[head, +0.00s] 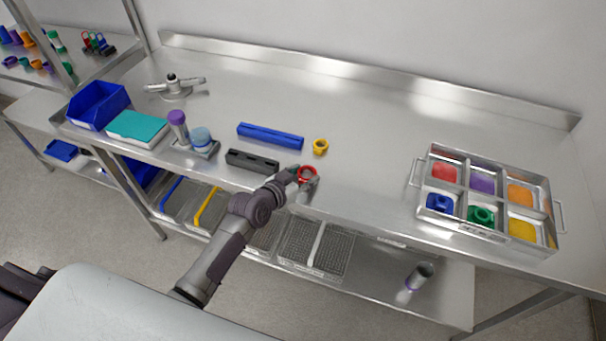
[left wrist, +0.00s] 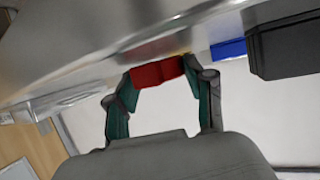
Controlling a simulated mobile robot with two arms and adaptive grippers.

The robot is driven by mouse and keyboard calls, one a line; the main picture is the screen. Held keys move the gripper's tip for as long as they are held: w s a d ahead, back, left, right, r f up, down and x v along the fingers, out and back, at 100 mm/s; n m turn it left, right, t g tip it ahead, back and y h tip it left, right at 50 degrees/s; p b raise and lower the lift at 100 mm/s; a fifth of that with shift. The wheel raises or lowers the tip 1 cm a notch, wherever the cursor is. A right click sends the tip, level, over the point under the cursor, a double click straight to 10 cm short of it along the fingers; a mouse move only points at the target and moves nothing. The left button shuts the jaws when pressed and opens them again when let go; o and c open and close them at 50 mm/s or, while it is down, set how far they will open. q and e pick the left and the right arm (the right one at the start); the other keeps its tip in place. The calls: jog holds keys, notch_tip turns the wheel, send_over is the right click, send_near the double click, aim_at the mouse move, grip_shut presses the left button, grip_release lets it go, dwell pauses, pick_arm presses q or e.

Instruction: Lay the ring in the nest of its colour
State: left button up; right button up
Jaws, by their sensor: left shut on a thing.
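A red ring (head: 308,174) is held between the fingertips of my left gripper (head: 300,174), close above the front part of the steel table. The ring also shows in the left wrist view (left wrist: 158,73) as a red band between the two green-lined fingers (left wrist: 160,85). The metal tray (head: 457,228) at the right has coloured nests: red (head: 444,173), purple (head: 482,184), orange (head: 520,195) and yellow (head: 523,230). A blue ring (head: 440,203) and a green ring (head: 482,215) lie in its front row. My right gripper is in neither view.
A yellow ring-like piece (head: 320,147) stands just behind my left gripper. A blue bar (head: 270,136) and a dark block (head: 252,160) lie to its left. The table between gripper and tray is clear. The tray has raised walls and end handles.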

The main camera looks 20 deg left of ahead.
pick_arm(q)
jog(key=shift+f, duration=0.1)
jog(key=shift+f, duration=0.15)
jog(key=o, duration=0.9)
